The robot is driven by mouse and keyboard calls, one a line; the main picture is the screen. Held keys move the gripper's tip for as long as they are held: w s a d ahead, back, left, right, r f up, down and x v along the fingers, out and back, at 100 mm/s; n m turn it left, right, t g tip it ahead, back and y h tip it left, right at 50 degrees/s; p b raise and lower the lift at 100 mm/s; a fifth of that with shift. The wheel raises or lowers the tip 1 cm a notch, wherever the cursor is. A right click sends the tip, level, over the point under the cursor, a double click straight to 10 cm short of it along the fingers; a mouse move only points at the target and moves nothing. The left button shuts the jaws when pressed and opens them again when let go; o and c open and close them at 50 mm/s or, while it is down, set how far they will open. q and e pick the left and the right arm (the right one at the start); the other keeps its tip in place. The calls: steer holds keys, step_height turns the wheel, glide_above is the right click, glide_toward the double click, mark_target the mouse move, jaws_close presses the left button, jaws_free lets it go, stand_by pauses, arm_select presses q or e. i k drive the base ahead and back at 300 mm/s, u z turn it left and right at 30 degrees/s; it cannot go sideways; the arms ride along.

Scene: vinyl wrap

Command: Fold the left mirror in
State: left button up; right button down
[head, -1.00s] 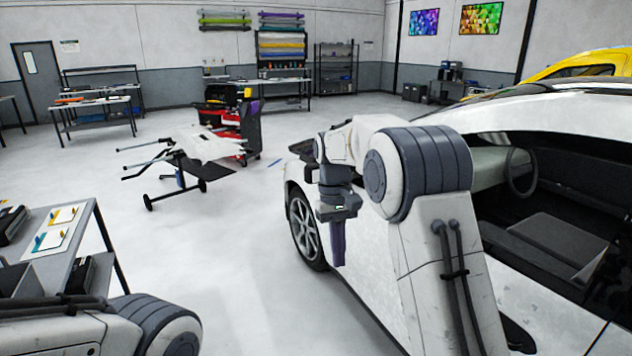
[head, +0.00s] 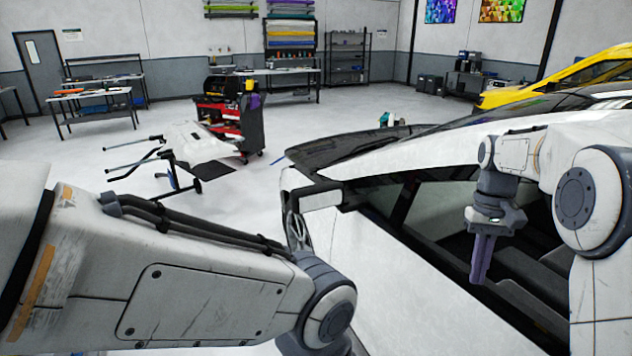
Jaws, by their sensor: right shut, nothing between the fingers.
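The white car's side mirror (head: 318,198) sticks out from the front of the side window in the head view, with a white housing and a dark mount. My right gripper (head: 480,264) hangs pointing down, shut and empty. In the picture it is to the right of the mirror and apart from it, in front of the car's side window opening. My left arm comes in from the left across the lower part of the view, its wrist joint below the mirror. The left gripper itself is out of view past the bottom edge.
The white car (head: 420,300) fills the right side. A stand with a white panel (head: 198,142) and a red tool cart (head: 232,125) are on the floor at left of centre. Workbenches (head: 95,108) line the back. Floor between stand and car is clear.

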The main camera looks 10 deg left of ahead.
mark_target(315, 196)
steer(key=u, duration=0.1)
steer(key=i, duration=0.95)
steer(key=u, duration=0.75)
steer(key=i, duration=0.65)
steer(key=u, duration=0.35)
